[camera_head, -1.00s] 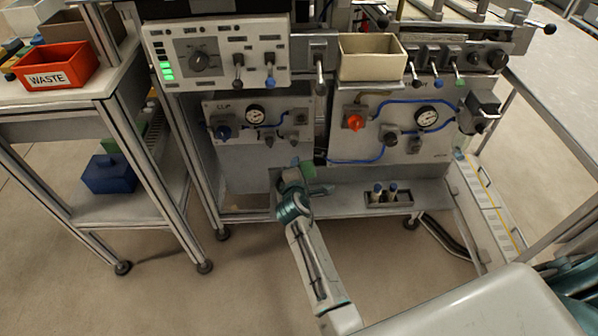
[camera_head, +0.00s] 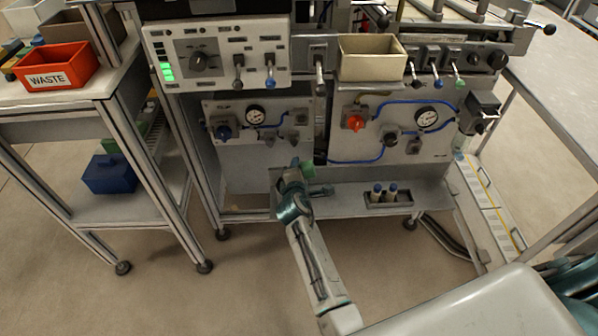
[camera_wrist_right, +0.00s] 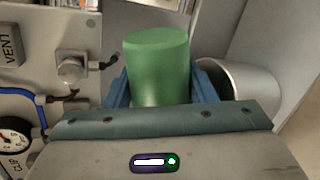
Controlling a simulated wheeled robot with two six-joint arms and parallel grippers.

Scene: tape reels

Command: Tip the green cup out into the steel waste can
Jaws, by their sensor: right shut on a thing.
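The green cup (camera_wrist_right: 157,66) is between the blue fingers of my right gripper (camera_wrist_right: 160,92) in the right wrist view. A plain, unbroken green end faces up in that picture; I cannot tell its opening. The steel waste can (camera_wrist_right: 240,90) is right of the cup in the wrist view, partly behind the right finger and the gripper body. I cannot make out the can clearly in the head view. My left gripper is not in view.
A panel with gauges and blue hoses (camera_head: 395,125) stands behind the gripper. A holder with two bottles (camera_head: 388,198) is to the right on the lower shelf. An orange bin marked WASTE (camera_head: 57,68) stands on the left table, with a blue box (camera_head: 108,175) below.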

